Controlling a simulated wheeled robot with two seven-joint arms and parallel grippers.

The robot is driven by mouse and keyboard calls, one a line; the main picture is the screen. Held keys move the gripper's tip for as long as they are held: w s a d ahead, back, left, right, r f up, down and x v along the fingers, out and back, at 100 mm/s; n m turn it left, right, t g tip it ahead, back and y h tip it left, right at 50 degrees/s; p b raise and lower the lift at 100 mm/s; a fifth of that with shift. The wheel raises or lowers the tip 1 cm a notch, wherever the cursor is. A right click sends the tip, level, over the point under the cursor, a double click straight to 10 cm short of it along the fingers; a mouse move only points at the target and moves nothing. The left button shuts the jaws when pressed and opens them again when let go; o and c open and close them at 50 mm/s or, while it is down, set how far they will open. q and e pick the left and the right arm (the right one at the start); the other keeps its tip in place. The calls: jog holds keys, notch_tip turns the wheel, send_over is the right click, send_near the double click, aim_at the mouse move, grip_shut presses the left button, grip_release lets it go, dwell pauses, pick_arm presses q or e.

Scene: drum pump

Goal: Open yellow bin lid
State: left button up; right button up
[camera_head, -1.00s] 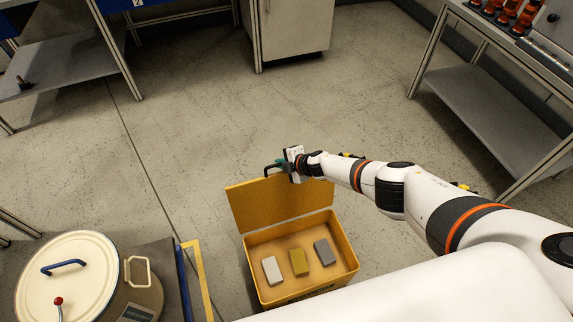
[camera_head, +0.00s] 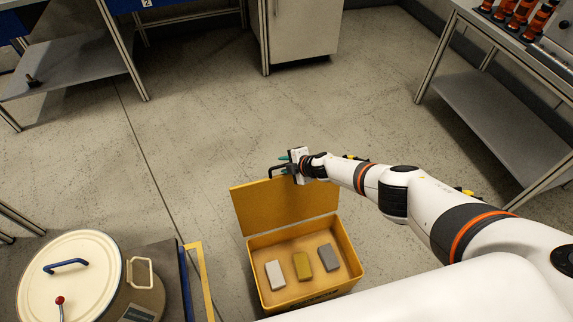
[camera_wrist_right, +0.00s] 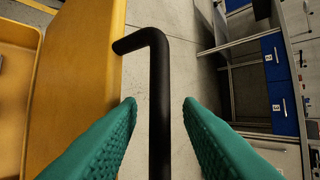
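The yellow bin (camera_head: 290,236) stands open on the floor at bottom centre of the head view. Its lid (camera_head: 275,208) is raised along the far side. A black bent handle (camera_head: 273,169) sticks out from the lid's upper edge; it also shows in the right wrist view (camera_wrist_right: 159,80). My right gripper (camera_head: 287,163) is at this handle. In the wrist view its green fingers (camera_wrist_right: 158,106) stand on either side of the handle bar, with a gap on both sides. It is open around the bar. My left gripper is not in view.
A white block (camera_head: 275,275), a yellow block (camera_head: 302,266) and a grey block (camera_head: 328,258) lie in the bin. A drum with a cream lid (camera_head: 85,285) stands at lower left. Workbenches stand at upper left and right. The floor behind the lid is clear.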

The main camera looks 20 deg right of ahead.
jog(key=shift+d+r, duration=0.1)
jog(key=shift+s+d+r+p, duration=0.15)
jog(key=shift+r+p, duration=0.1)
jog(key=shift+p, duration=0.15)
jog(key=p+v, duration=0.7)
jog(key=v, duration=0.4)
jog(key=shift+s, duration=0.2)
jog(key=shift+f, duration=0.15)
